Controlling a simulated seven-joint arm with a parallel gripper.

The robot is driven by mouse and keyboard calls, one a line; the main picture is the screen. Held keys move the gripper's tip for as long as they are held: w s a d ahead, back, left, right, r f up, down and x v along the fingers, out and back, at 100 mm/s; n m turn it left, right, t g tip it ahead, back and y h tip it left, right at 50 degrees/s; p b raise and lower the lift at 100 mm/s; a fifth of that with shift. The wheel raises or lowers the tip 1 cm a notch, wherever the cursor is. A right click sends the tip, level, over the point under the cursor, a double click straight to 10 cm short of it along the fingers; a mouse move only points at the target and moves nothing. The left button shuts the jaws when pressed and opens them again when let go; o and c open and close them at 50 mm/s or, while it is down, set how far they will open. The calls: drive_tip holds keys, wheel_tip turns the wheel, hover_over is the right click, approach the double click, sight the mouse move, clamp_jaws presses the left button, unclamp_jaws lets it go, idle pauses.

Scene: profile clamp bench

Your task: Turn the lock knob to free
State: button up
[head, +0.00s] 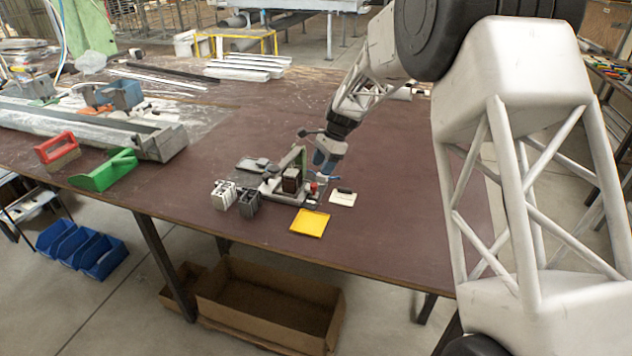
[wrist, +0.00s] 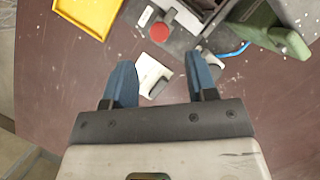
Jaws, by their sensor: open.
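A red knob (head: 313,187) sits at the right end of a grey clamp fixture (head: 268,187) on the brown bench. I take it to be the lock knob; it also shows in the wrist view (wrist: 159,32). I cannot read its lock position. My gripper (head: 324,173) is just behind and above the knob in the head view. The knob appears beyond the fingertips, roughly in line with the gap.
A dark block (head: 291,180) and a green upright part (head: 300,157) stand at the fixture. Grey blocks (head: 224,194) stand to the left. The bench to the right is clear.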

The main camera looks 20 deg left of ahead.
sight(315, 184)
drive_tip(key=shift+x, duration=3.15)
drive_tip(key=c, duration=0.9)
